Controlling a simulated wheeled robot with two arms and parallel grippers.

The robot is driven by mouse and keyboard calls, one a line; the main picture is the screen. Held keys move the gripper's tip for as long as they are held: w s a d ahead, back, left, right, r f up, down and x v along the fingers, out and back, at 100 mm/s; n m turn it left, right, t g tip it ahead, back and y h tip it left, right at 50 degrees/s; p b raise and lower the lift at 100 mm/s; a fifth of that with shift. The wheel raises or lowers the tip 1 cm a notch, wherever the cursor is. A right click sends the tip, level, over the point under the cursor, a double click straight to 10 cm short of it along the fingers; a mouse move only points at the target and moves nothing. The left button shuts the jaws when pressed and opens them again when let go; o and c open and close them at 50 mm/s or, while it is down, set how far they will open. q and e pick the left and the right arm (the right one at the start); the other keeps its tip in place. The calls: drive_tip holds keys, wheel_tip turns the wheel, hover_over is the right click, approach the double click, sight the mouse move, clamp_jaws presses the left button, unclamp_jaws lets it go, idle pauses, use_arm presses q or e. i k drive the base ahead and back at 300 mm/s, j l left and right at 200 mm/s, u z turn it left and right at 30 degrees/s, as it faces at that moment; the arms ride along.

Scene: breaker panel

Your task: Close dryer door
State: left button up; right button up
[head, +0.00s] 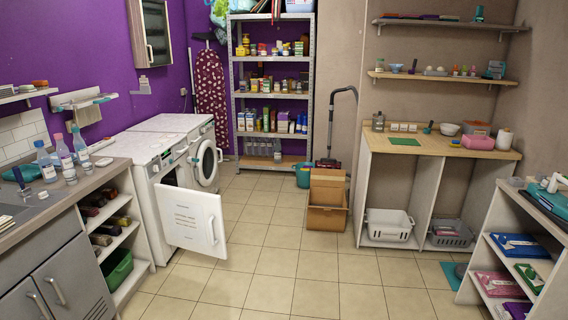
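Two white front-loading machines stand side by side along the left wall. The nearer machine (140,152) has a square white door (190,225) with printed text, standing wide open and jutting into the aisle. A handle shows near the door's right edge. The opening of this machine is partly visible behind the door. The farther machine (171,122) has a round door (207,163) with a dark center; I cannot tell whether it is fully shut. No label shows clearly which machine is the dryer. Neither of my grippers is in view.
The tiled floor (265,262) in front of the open door is clear. A counter (98,178) with bottles and open shelves stands at the near left. A cardboard box (326,190) and vacuum stand at mid-back. Shelving (235,100) is behind; another shelf unit (482,255) is at the right.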

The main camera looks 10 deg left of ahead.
sight(192, 219)
drive_tip(key=i, duration=0.75)
drive_tip(key=i+u, duration=0.15)
drive_tip(key=i, duration=0.6)
drive_tip(key=i+l, duration=0.15)
drive_tip(key=i, duration=0.6)
drive_tip(key=i+u, duration=0.95)
drive_tip(key=i+l+u, duration=0.7)
drive_tip(key=u, duration=0.2)
drive_tip(key=i+l, duration=0.05)
